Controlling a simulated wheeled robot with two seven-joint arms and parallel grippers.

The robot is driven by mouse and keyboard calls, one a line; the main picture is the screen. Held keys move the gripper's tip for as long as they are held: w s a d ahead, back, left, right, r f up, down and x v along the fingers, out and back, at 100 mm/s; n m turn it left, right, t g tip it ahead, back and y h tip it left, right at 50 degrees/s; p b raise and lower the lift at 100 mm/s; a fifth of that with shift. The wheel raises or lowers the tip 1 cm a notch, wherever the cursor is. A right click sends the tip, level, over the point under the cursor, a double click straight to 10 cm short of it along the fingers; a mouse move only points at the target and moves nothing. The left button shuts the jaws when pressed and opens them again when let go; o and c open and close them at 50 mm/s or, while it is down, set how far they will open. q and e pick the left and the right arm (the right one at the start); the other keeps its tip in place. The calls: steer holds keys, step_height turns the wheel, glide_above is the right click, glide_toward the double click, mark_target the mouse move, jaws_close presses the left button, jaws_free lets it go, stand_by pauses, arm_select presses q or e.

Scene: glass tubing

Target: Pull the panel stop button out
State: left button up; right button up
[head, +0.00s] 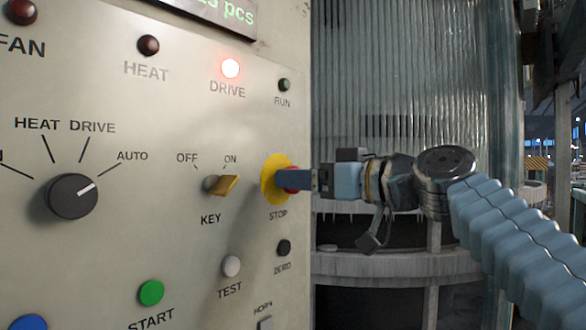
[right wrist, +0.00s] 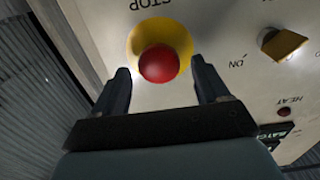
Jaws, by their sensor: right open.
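The stop button is a red mushroom head (right wrist: 159,64) on a yellow round collar (head: 270,178), above the word STOP on the panel (head: 120,250). In the head view my right gripper (head: 290,180) reaches it from the right and covers most of the red head. In the right wrist view my right gripper (right wrist: 162,88) is open, with one finger on each side of the red head. Gaps show between the fingers and the head. Whether the button is pushed in or out cannot be told. My left gripper is not in view.
A brass key switch (head: 222,185) sticks out just left of the stop button. A black ZERO button (head: 284,247) and a white TEST button (head: 231,266) sit below. The DRIVE lamp (head: 230,68) glows red. Open space lies right of the panel edge.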

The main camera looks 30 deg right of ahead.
steer(key=shift+p+x, duration=0.3)
steer(key=shift+x, duration=1.1)
jaws_close()
steer(key=shift+s+d+b, duration=0.3)
steer(key=shift+s+b, duration=0.35)
jaws_free()
steer(key=shift+s, duration=0.1)
